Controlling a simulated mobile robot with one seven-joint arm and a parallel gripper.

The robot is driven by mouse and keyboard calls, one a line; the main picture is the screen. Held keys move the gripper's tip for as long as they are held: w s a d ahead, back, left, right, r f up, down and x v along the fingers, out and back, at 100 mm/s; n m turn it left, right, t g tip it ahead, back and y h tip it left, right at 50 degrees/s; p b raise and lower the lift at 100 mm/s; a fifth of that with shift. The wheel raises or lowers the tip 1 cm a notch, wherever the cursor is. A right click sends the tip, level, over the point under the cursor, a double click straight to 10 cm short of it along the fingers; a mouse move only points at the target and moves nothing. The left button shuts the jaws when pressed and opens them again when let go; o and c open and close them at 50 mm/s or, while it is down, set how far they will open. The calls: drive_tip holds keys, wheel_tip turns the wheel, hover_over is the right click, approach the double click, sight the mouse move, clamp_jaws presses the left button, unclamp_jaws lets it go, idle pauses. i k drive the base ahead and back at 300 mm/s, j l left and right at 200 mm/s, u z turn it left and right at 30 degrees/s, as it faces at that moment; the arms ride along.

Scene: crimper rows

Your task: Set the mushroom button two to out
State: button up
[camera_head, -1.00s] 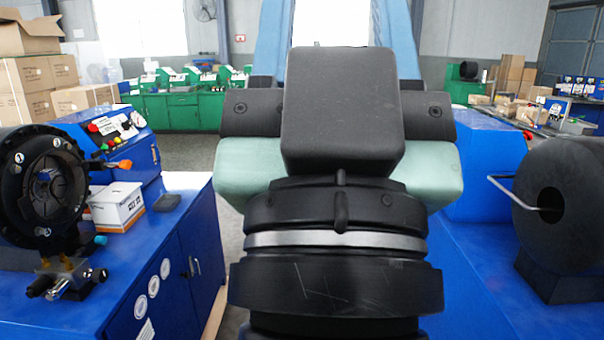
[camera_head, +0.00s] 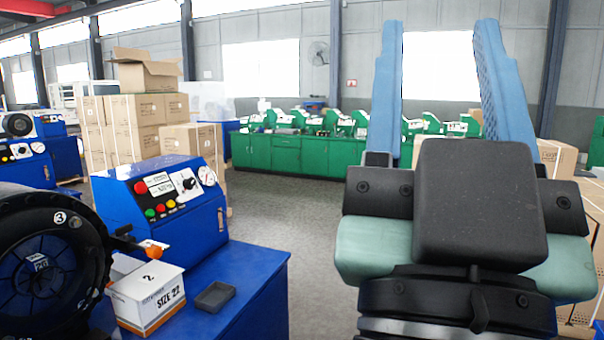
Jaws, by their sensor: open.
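A blue control box (camera_head: 165,215) stands on a blue cabinet left of centre. Its sloped panel carries a red mushroom button (camera_head: 140,187) at the upper left. Whether that button is in or out is too small to tell. No readable number shows which button is number two. My gripper (camera_head: 440,28) is open and empty, its two blue fingers pointing up at the right, well apart from both panels.
A black crimper head (camera_head: 85,235) with an orange-tipped lever fills the lower left. A white "SIZE 22" box (camera_head: 147,298) and a grey tray (camera_head: 214,297) lie before the control box. Cartons (camera_head: 135,125) and green benches (camera_head: 310,150) stand behind. Grey floor is clear in the middle.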

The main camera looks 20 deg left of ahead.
sight(141, 187)
drive_tip(key=i+l+u, duration=0.2)
drive_tip(key=i, duration=1.4)
drive_tip(key=i+j+u, duration=0.15)
drive_tip(key=i+u, duration=0.2)
drive_tip(key=u, duration=0.15)
drive_tip(key=i+u, duration=0.75)
drive_tip(key=u, duration=0.2)
drive_tip(key=i+z, duration=0.1)
drive_tip(key=i+j, duration=0.05)
drive_tip(key=i, duration=0.05)
